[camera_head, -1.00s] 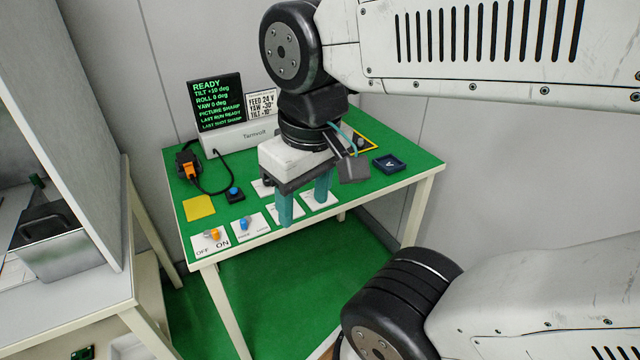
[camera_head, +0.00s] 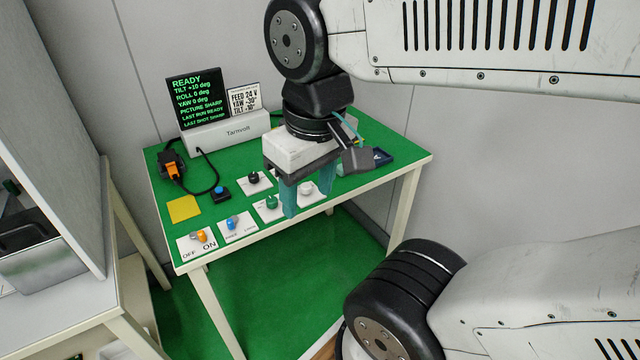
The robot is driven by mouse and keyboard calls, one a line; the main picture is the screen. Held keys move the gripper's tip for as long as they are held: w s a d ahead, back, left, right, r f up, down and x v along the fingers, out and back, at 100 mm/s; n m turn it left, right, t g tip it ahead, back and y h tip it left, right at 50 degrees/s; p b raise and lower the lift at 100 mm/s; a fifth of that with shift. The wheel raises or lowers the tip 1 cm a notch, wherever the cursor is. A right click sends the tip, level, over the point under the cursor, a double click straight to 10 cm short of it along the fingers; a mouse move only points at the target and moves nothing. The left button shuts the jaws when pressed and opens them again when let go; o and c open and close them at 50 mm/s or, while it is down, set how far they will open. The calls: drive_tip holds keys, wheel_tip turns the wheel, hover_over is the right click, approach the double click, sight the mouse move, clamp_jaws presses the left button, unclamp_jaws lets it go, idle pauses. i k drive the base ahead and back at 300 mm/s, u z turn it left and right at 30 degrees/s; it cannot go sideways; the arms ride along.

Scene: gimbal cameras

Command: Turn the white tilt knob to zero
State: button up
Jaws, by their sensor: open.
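The white tilt knob (camera_head: 306,188) sits on a white plate on the green table, partly hidden by my gripper's fingers. My gripper (camera_head: 307,200) points down with its two teal fingers apart, over the front right of the knob panel. The right finger overlaps the knob's plate in the picture, and I cannot tell if it touches the knob. The status screen (camera_head: 194,99) reads READY, TILT +10 deg, ROLL 0 deg, YAW 0 deg.
A green knob (camera_head: 271,202), a black knob (camera_head: 253,177), a blue knob (camera_head: 232,222) and an orange ON/OFF switch (camera_head: 200,236) stand left of my gripper.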

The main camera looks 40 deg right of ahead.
sight(305, 188)
drive_tip(key=z, duration=0.7)
